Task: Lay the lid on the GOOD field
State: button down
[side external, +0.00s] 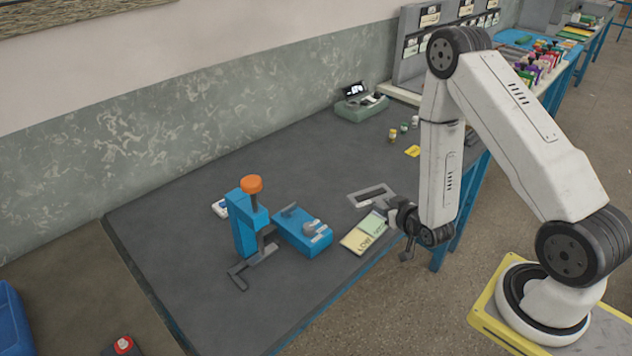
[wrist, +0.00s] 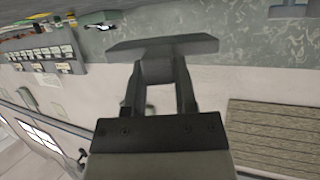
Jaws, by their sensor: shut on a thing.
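The two-field card (side external: 365,233) lies on the dark bench, its cream field marked LOW to the left and a pale green field, the GOOD one as far as the small print shows, to the right. My gripper (side external: 393,206) is low at the card's right end, lying nearly level and facing the wall. It is shut on a grey flat piece with a block-like grip, the lid (wrist: 165,46). In the side view the lid seems to be the grey slotted plate (side external: 358,197) just beyond the card; its height above the bench is unclear.
A blue press with an orange knob (side external: 252,184) and a blue box (side external: 303,236) with small grey cylinders stand left of the card. A green tester (side external: 360,107), small cylinders (side external: 392,136) and a yellow tag (side external: 411,151) are farther back. The bench front left is clear.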

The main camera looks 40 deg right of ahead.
aim_at(381, 234)
jog(key=shift+f, duration=1.65)
jog(key=shift+f, duration=1.8)
jog(key=shift+f, duration=0.2)
jog(key=shift+c, duration=2)
grip_release()
jog(key=shift+r, duration=0.1)
jog(key=shift+r, duration=0.15)
jog(key=v, duration=0.7)
jog(key=shift+s, duration=0.25)
